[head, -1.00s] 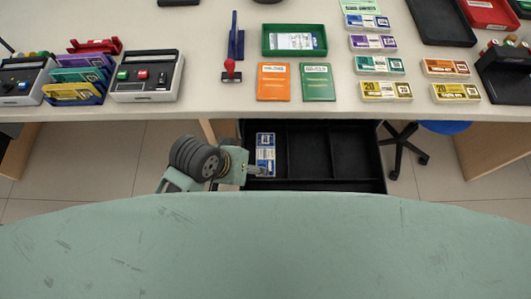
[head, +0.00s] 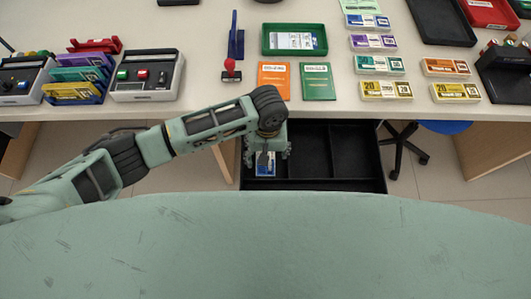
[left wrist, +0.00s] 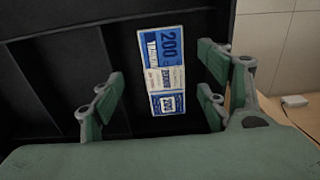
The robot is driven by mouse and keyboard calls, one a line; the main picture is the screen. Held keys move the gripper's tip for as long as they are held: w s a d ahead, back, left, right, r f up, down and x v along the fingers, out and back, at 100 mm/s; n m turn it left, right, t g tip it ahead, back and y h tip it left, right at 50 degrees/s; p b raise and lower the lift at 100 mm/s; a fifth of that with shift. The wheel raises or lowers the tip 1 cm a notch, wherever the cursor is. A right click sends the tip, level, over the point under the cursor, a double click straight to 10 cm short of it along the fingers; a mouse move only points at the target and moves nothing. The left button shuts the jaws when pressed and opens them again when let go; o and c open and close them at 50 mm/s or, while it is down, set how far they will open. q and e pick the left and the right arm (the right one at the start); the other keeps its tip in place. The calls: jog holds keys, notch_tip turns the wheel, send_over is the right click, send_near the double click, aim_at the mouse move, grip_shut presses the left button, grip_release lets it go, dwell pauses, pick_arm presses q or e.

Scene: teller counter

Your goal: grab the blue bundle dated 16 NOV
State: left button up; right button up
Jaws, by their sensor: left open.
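A blue bundle (head: 265,170) with a white band lies in the left compartment of the open black drawer (head: 312,185). In the left wrist view the bundle (left wrist: 166,50) shows "200" on its face; its date is too small to read. My left gripper (head: 267,152) is above the bundle and hides part of it in the head view. In the left wrist view its open fingers (left wrist: 162,85) stand on either side of the bundle, apart from it. Another blue bundle (head: 368,22) lies on the counter at the back right. My right gripper is not in view.
The counter (head: 210,105) edge runs just behind the drawer. The drawer's middle (head: 302,150) and right compartments are empty.

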aim_at(261, 171)
pick_arm(q)
jog(key=f, duration=0.5)
jog(key=shift+w+a+f, duration=0.15)
jog(key=shift+w+a, duration=0.05)
jog(key=shift+a, duration=0.05)
jog(key=shift+c, duration=0.2)
jog(key=c, duration=1.3)
jog(key=shift+o, duration=0.2)
